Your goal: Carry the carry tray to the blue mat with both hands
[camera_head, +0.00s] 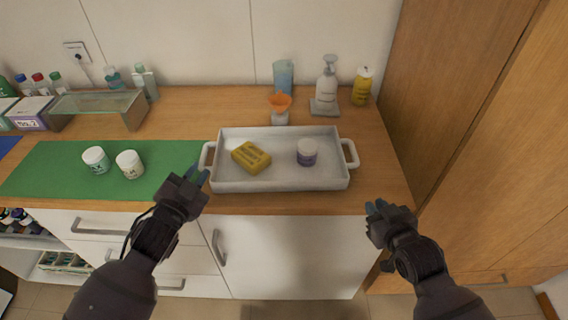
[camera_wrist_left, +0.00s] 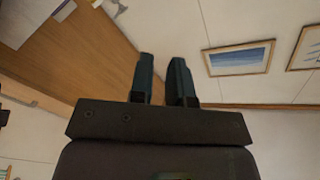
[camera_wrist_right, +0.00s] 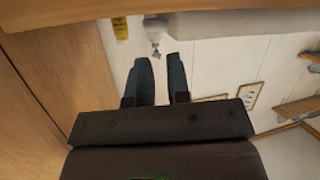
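The white carry tray (camera_head: 232,187) stands on the wooden counter, with a yellow box (camera_head: 251,156) and a purple-and-white jar (camera_head: 307,152) in it. Its left handle (camera_head: 205,156) and right handle (camera_head: 351,153) are free. My left gripper (camera_head: 196,176) is open and empty, just in front of the left handle; contact is not seen. My right gripper (camera_head: 375,206) is open and empty, in front of and to the right of the tray, near the counter's front edge. A sliver of blue mat (camera_head: 7,146) shows at the far left edge; the rest is outside the picture.
A green mat (camera_head: 70,182) with two white jars (camera_head: 96,160) (camera_head: 130,164) lies left of the tray. An orange-topped item (camera_head: 280,108), pump bottle (camera_head: 327,82) and yellow bottle (camera_head: 362,86) stand behind it. A glass-topped box (camera_head: 100,105) is at back left. A wooden cabinet (camera_head: 450,90) bounds the right.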

